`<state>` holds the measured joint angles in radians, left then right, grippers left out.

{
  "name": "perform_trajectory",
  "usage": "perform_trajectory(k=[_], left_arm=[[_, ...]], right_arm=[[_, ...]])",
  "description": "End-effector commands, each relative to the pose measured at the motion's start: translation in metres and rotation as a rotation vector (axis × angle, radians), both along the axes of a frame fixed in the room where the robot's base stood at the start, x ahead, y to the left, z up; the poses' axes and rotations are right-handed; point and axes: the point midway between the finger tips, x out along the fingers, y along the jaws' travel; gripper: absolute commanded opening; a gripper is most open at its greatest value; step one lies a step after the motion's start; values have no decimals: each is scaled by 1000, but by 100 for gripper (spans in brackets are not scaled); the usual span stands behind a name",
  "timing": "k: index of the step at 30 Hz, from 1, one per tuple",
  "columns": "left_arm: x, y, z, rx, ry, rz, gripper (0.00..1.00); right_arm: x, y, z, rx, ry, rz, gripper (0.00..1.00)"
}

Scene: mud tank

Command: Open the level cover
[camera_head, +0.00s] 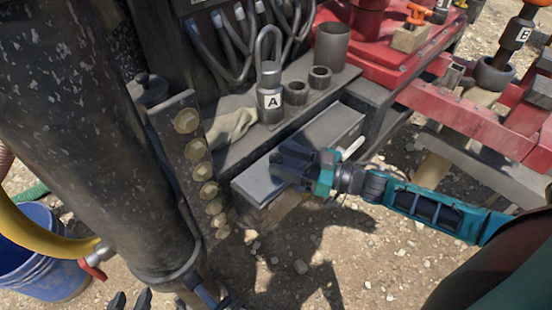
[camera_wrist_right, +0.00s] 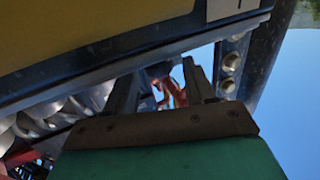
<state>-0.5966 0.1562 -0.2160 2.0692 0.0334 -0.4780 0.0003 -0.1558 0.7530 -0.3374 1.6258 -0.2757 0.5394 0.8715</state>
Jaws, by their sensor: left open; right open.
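A long grey box with a flat lid (camera_head: 262,180) sits low in the middle of the head view, in front of a dark step. It may be the level cover, but no label confirms this. Its lid looks shut. My right gripper (camera_head: 292,165), on a teal arm from the right, is at the front right part of this box; I cannot tell whether it touches. In the right wrist view the fingers of my right gripper (camera_wrist_right: 160,88) are apart, with no object clearly held. My left gripper (camera_head: 130,299) shows only as dark fingertips at the bottom edge.
A thick black cylinder (camera_head: 90,130) fills the left. A canister marked A (camera_head: 270,95) and short cups (camera_head: 296,92) stand on the step. A blue bucket (camera_head: 45,265) and yellow hose (camera_head: 40,240) are lower left. Red frame (camera_head: 480,120) is right. Gravel below is open.

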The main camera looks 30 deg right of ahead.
Motion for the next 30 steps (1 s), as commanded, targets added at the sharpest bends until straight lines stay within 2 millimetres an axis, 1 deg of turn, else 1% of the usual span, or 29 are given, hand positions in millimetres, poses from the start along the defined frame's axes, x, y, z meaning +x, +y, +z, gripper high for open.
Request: perform_trajectory(k=[1, 6, 17, 30], left_arm=[[0, 0, -2, 0, 0, 0, 43], [0, 0, -4, 1, 0, 1, 43], [1, 0, -3, -4, -2, 5, 43], [4, -2, -1, -9, -9, 8, 43]], right_arm=[[6, 5, 0, 1, -2, -1, 54], [17, 14, 0, -1, -1, -1, 54], [19, 17, -1, -1, 2, -1, 54], [19, 17, 0, 0, 1, -1, 12]])
